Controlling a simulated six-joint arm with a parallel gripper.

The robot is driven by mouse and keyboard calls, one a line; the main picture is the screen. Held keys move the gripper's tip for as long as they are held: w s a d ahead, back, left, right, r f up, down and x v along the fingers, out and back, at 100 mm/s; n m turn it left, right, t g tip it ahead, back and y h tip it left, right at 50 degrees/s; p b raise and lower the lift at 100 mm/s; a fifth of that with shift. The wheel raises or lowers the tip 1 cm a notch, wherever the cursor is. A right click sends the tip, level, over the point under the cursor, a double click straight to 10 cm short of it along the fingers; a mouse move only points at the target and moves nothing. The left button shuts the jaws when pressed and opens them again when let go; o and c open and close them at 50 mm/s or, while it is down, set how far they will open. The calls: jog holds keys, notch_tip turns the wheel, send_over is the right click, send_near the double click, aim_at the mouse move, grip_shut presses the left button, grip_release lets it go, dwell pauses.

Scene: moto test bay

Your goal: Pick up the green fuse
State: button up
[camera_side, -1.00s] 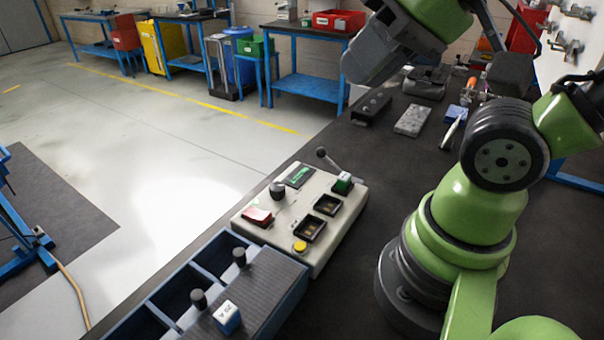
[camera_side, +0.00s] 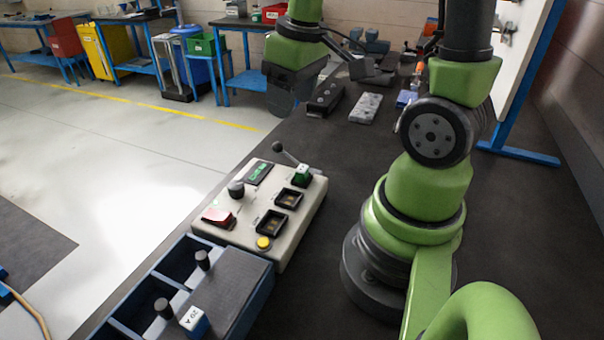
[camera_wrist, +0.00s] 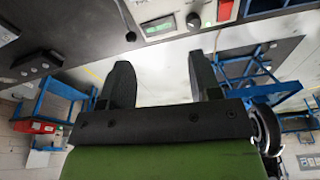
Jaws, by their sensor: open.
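The green fuse (camera_side: 302,174) sits on the back right corner of the beige test box (camera_side: 296,222), beside the lever, in the side view. I cannot make it out in the wrist view. My gripper (camera_side: 284,104) hangs beyond the box, above its far end and clear of it. In the wrist view my gripper (camera_wrist: 161,78) has its two dark fingers apart with nothing between them. The lever's black ball (camera_wrist: 130,37) and the box's display (camera_wrist: 158,27) show ahead of the fingers.
The box carries two dark sockets, a red switch (camera_side: 218,216), a black knob (camera_side: 236,189) and a yellow button (camera_side: 263,243). A blue tray (camera_side: 262,293) with a fuse marked 20 A (camera_side: 194,321) stands in front. A grey block (camera_side: 366,107) lies behind.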

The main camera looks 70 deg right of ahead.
jog(key=n+g, duration=0.1)
jog(key=g, duration=0.1)
send_over(302, 168)
notch_tip(302, 168, down, 6)
notch_tip(302, 168, down, 4)
jog(key=shift+s+d+r, duration=0.1)
jog(key=shift+s+d, duration=0.05)
jog(key=shift+f, duration=3.1)
jog(key=c, duration=1.1)
jog(key=shift+o, duration=0.2)
